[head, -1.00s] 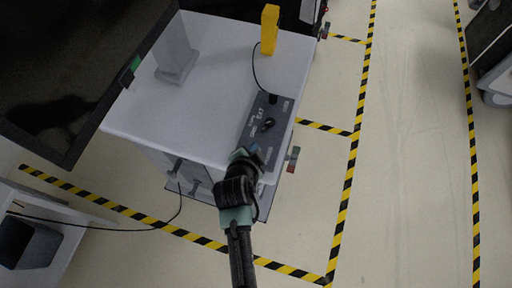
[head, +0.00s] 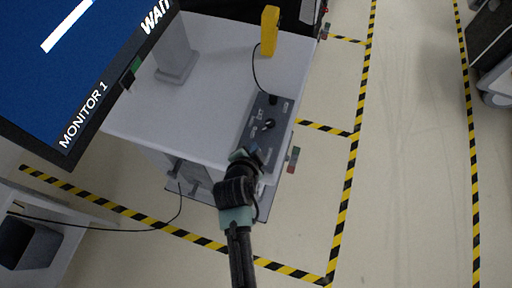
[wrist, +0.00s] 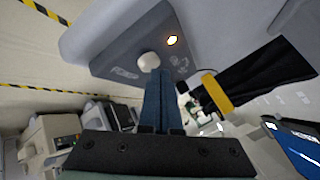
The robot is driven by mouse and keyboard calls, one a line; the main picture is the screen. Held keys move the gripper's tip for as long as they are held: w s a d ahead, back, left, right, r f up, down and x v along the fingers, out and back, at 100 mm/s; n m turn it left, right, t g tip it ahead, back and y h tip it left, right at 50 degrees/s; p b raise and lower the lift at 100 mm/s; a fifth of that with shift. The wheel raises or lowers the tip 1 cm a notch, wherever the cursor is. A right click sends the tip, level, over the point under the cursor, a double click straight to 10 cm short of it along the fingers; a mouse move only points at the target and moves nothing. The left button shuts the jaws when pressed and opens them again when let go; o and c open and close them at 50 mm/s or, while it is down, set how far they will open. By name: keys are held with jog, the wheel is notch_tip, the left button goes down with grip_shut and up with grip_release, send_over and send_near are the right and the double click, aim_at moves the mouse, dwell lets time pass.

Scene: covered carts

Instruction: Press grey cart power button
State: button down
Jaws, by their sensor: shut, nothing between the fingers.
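The grey cart (head: 215,95) stands left of centre in the head view, with a dark grey control panel (head: 278,122) along the right of its top. My gripper (head: 243,154) is at the panel's near end, fingers together and empty. In the wrist view the shut fingertips (wrist: 157,74) reach a round whitish button (wrist: 149,61) on the panel (wrist: 128,50). They overlap its lower edge; I cannot tell whether they touch. A small amber light (wrist: 172,40) glows beside the button. The button is hidden behind my gripper in the head view.
A large monitor (head: 70,60) stands over the cart's left side, its screen lit blue. A yellow device (head: 269,30) with a black cable stands at the cart's back. Yellow-black floor tape (head: 350,165) runs around the cart. The floor to the right is open.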

jog(key=shift+r+p, duration=2.45)
jog(key=shift+r, duration=0.6)
jog(key=w+r+n+t+y+b, duration=0.1)
jog(key=w+r+n+t+b, duration=0.3)
jog(key=r, duration=1.2)
jog(key=w+r+n+t+b, duration=0.15)
jog(key=w+r+t, duration=0.4)
jog(key=r, duration=1.15)
jog(key=s+r+n+t+b, duration=0.1)
jog(key=s+r+n+t, duration=0.1)
jog(key=s+r, duration=0.3)
jog(key=s+r+n+t+b, duration=0.2)
jog(key=s+r+t, duration=0.2)
jog(key=r, duration=0.7)
jog(key=s+r+n+t+y+b, duration=0.1)
jog(key=s+r+n+t+b, duration=0.1)
jog(key=s+r, duration=0.4)
notch_tip(320, 180, up, 3)
jog(key=shift+s+d+r+t, duration=0.1)
jog(key=shift+s+d+t, duration=0.25)
jog(key=shift+t, duration=0.1)
